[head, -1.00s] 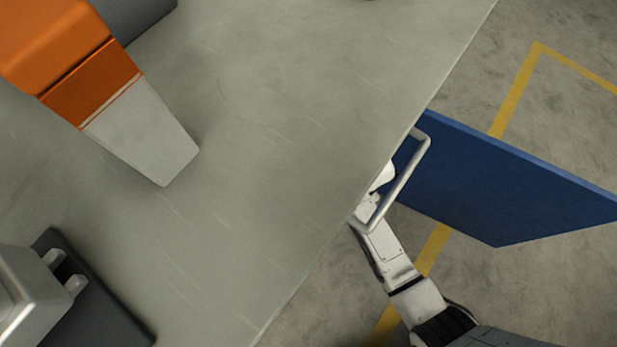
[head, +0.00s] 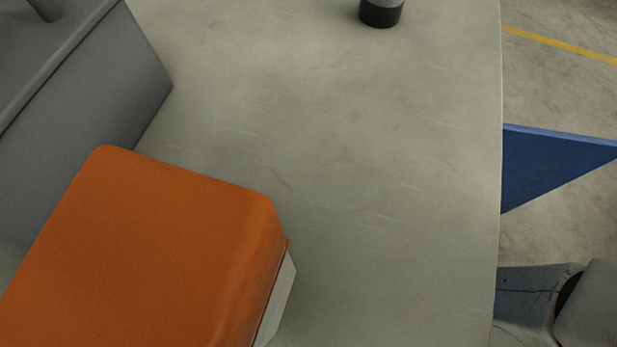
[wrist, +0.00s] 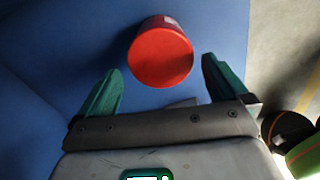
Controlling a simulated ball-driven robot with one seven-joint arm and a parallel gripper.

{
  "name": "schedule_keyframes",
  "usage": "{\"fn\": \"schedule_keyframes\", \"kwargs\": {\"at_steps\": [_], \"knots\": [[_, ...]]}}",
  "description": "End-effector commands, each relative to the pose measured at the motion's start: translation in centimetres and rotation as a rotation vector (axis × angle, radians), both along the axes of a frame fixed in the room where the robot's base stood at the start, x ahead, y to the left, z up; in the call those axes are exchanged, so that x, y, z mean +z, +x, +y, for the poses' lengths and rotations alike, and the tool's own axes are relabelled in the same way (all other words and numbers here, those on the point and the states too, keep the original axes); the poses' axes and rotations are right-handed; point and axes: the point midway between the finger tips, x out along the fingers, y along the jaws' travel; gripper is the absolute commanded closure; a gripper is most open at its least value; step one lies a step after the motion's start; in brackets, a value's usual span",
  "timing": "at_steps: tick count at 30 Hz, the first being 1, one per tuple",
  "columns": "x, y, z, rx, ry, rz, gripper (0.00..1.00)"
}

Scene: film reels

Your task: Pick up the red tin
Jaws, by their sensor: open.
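The red tin (wrist: 162,57) shows in the wrist view, at the top centre, with its round red end facing the camera. A blue surface (wrist: 60,45) lies behind it. My gripper (wrist: 156,80) is open, with one green finger on each side below the tin. The tin appears just beyond the fingertips, between their lines, and nothing is held. In the head view neither the tin nor the gripper fingers show; only part of my arm (head: 560,300) is at the lower right.
In the head view, a grey worktop (head: 370,160) fills the middle, mostly bare. An orange-topped object (head: 160,250) and a grey box (head: 80,110) stand at left, a dark-based cylinder (head: 381,12) at the top. A blue panel (head: 550,165) is beyond the right edge.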

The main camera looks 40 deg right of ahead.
Motion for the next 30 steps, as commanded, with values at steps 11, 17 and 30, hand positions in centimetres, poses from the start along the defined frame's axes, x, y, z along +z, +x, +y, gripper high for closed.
{"fn": "schedule_keyframes", "kwargs": {"at_steps": [11, 17, 30], "knots": [[-2.9, 0.0, -0.1, -0.001, 0.000, 0.000, 0.00], [-5.4, 0.1, -0.5, -0.003, 0.000, 0.000, 0.00], [-7.1, 0.1, -0.5, -0.002, 0.000, -0.001, 0.02]]}}
